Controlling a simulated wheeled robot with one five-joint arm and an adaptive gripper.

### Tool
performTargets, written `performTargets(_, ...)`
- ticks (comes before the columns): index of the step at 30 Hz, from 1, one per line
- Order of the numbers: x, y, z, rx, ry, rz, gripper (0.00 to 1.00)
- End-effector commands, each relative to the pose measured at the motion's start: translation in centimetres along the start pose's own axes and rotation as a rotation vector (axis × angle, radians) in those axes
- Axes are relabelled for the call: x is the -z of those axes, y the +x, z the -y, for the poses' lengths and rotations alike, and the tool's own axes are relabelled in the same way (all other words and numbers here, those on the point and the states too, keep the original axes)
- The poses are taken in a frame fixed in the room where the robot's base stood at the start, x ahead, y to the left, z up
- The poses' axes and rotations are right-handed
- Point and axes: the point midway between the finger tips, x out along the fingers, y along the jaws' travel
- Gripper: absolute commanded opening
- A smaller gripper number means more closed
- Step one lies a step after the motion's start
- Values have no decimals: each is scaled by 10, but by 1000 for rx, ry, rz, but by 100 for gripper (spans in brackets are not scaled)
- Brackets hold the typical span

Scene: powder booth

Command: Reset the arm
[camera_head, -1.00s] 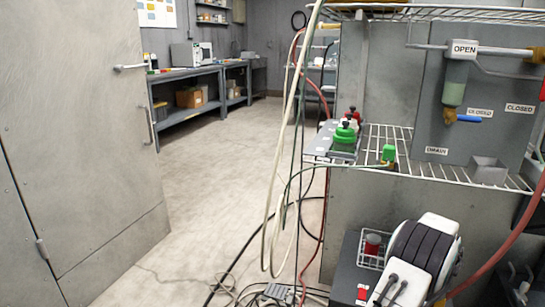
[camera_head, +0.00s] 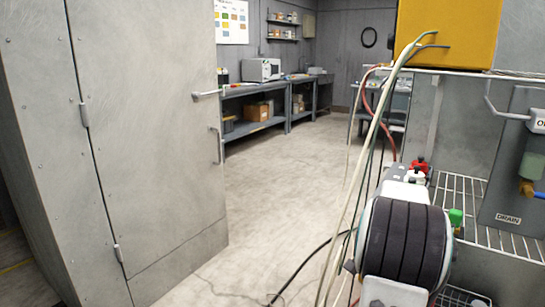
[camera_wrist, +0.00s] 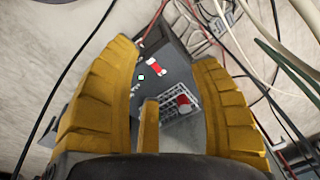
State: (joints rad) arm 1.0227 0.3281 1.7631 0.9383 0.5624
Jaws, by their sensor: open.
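Below and beyond the fingers is a dark box (camera_wrist: 165,65) with a red and white mark. A small white wire basket (camera_wrist: 181,106) holding a red-topped item (camera_wrist: 184,101) shows between the fingers. In the head view, part of my arm, black and white, stands at the lower right in front of the wire shelf. My fingers cannot be made out in that view.
Hanging hoses (camera_head: 360,170) run down beside my arm, and cables (camera_wrist: 265,55) cross the floor. A wire shelf (camera_head: 470,205) bears a drain panel (camera_head: 508,190) at right, with a yellow box (camera_head: 445,35) above. A grey cabinet (camera_head: 150,130) stands left.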

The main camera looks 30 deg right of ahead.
Motion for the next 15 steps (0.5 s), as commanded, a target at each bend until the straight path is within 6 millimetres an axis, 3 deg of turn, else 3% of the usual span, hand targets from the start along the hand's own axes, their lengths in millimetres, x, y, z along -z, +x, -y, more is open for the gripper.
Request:
performTargets(1,-24,-38,18,15,-99,-9,56)
performTargets(7,-122,-124,50,69,-488,-34,56)
performTargets(11,-189,-178,50,113,-766,-53,56)
performTargets(15,-249,-221,33,163,-1044,-75,56)
